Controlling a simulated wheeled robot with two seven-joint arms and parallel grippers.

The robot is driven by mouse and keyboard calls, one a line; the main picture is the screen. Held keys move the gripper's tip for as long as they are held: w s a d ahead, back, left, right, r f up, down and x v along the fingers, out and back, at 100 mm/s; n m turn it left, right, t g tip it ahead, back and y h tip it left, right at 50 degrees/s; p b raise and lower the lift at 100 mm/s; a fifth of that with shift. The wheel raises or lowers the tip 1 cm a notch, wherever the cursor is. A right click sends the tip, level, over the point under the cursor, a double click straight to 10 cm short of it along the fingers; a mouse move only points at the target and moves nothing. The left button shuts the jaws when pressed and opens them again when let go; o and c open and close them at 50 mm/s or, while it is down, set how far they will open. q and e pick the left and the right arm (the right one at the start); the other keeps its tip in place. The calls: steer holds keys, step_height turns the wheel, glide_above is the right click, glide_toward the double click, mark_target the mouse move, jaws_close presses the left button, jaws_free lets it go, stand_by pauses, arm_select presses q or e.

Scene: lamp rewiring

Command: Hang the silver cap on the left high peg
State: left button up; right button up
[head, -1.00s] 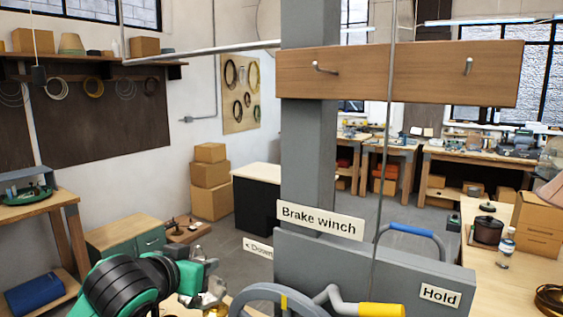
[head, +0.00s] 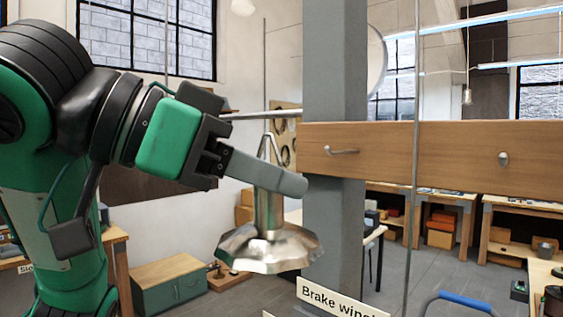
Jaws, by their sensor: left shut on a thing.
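The silver cap (head: 268,248) is a shiny bell-shaped piece with a wide faceted rim and a narrow neck. It hangs upright from my left gripper (head: 290,182), which is shut on its neck. A loop shows at the cap's top, above the finger. The left high peg (head: 342,151) sticks out of the wooden board, bare, to the right of the cap and a little higher in the picture. The cap and the peg are apart. My right gripper is not in view.
The wooden board (head: 440,158) is fixed across a grey post (head: 335,230) and carries a second bare peg (head: 503,158) at right. A thin vertical rod or cable (head: 414,200) runs in front of the board. The brake winch sign (head: 342,298) stands below.

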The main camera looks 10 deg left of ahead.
arm_select(q)
steer(key=shift+s+r, duration=0.15)
steer(key=shift+s, duration=0.05)
steer(key=shift+w+d, duration=0.1)
steer(key=shift+w, duration=0.3)
steer(key=shift+w+d, duration=0.5)
steer(key=shift+w, duration=0.05)
steer(key=shift+w+d, duration=0.3)
steer(key=shift+w, duration=0.15)
steer(key=w+d, duration=0.1)
steer(key=w, duration=0.1)
steer(key=w+d+p, duration=0.1)
steer(key=w+d, duration=0.3)
steer(key=shift+w+f, duration=0.2)
steer(key=shift+w, duration=0.2)
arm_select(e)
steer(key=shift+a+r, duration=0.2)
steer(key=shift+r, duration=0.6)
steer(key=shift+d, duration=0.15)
arm_select(q)
steer(key=shift+a+p, duration=0.1)
steer(key=shift+p, duration=0.3)
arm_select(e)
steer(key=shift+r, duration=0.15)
